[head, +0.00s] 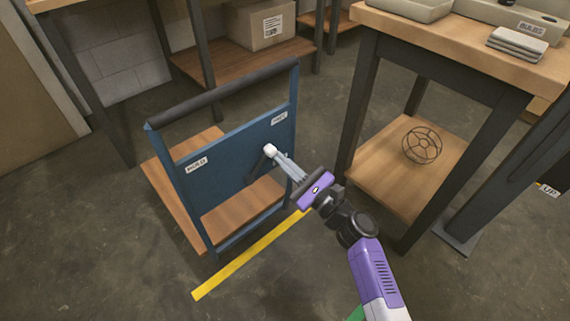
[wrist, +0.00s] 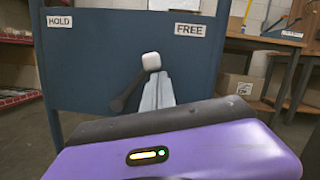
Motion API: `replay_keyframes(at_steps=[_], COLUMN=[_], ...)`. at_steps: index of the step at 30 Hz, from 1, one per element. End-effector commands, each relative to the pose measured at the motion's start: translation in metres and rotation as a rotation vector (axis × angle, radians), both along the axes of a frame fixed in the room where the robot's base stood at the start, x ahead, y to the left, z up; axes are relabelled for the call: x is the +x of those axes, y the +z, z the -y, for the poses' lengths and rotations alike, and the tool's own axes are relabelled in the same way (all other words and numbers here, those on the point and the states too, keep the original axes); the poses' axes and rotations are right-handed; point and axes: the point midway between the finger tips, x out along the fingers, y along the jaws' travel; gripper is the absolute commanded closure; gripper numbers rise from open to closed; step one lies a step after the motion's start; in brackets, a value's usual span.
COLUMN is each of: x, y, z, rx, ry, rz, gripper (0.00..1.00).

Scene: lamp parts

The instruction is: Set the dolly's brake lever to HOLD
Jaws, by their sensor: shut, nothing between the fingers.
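The dolly (head: 222,143) has a blue upright panel, a dark push bar on top and a wooden deck. Its HOLD label (head: 196,164) is on the left of the panel and its FREE label (head: 279,118) on the right; both also show in the wrist view, HOLD (wrist: 60,21) and FREE (wrist: 189,30). The dark brake lever (wrist: 128,93) has a white knob (wrist: 151,61) and leans up and right, toward the FREE side. My gripper (head: 275,157) is shut and empty, its fingertips at the knob; I cannot tell whether they touch. The fingers partly cover the lever.
A workbench (head: 470,45) stands on the right, with a wire cage (head: 422,146) on its lower shelf and trays on top. A cardboard box (head: 262,24) sits on a shelf behind the dolly. A yellow stripe (head: 245,256) marks the open floor in front.

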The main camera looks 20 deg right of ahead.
Motion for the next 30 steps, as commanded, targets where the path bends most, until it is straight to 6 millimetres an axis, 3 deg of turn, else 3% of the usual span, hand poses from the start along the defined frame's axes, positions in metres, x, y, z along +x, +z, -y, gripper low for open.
replay_keyframes(at_steps=[20,30], x=[-0.002,-0.007], y=[0.007,0.024], z=[-0.005,-0.022], rx=[-0.09,-0.327], ry=[0.0,0.002], rz=[0.03,0.108], gripper=[1.0,1.0])
